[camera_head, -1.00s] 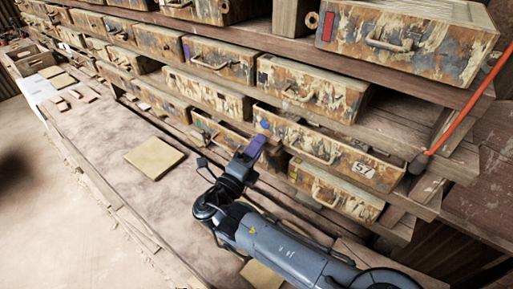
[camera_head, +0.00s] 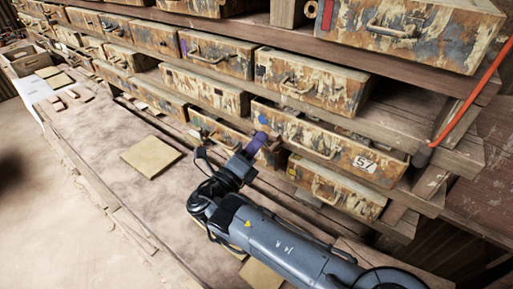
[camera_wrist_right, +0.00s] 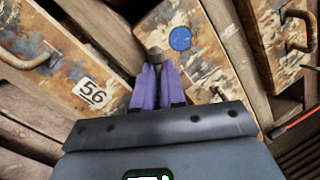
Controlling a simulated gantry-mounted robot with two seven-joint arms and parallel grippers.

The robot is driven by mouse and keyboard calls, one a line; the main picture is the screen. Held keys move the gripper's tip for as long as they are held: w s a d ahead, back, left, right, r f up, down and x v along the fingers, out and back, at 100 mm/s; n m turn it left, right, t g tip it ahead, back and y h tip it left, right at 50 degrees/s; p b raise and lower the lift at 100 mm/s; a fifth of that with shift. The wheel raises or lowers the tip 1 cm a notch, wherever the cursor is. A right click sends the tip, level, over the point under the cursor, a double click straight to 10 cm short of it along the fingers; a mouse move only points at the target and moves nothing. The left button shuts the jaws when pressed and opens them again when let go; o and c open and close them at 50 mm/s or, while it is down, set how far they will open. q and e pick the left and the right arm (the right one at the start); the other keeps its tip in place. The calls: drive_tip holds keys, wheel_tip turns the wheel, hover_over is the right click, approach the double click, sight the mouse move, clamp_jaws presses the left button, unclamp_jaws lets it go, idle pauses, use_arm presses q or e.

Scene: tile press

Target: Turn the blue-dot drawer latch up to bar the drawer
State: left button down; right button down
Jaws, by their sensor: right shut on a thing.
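A blue dot (camera_wrist_right: 180,38) marks the face of a rusty, paint-flaked drawer (camera_wrist_right: 202,62) in the right wrist view. The dot also shows in the head view (camera_head: 263,119), at the left end of a drawer in the rack. My right gripper (camera_wrist_right: 156,70) has purple fingers, closed together on a small dark latch (camera_wrist_right: 155,52) just left of and below the dot. The fingertips hide part of the latch, so its exact angle is hard to tell. In the head view my right gripper (camera_head: 260,136) reaches up to the drawer front. My left gripper is not in view.
Rows of similar drawers fill the rack. An orange cable (camera_head: 470,95) hangs at the right. A flat tan tile (camera_head: 151,156) lies on the dusty bench (camera_head: 100,150).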

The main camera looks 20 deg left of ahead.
drive_tip(key=shift+s+a+r, duration=0.1)
drive_tip(key=shift+a+r, duration=0.05)
drive_tip(key=c, duration=1.5)
unclamp_jaws()
drive_tip(key=o, duration=0.3)
drive_tip(key=shift+a, duration=0.2)
drive_tip(key=shift+d, duration=0.1)
